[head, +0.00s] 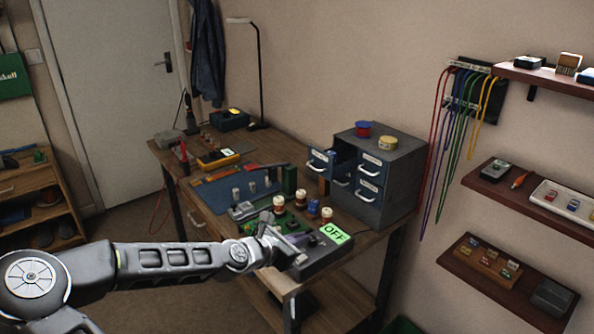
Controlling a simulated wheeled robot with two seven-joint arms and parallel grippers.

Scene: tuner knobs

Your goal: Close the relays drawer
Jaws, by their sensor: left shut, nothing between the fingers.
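A grey drawer cabinet (405,177) stands at the right end of the workbench. Its upper-left drawer (320,160) is pulled out toward the left, with a pale handle on its front. The other drawers look shut, and the labels are too small to read, so I cannot tell by its label which drawer is the relays one. My right gripper is out of view.
Several parts with pale tops (279,203) stand between my left gripper and the cabinet. A blue mat (215,196) lies to the left. Wall shelves (520,207) are at right.

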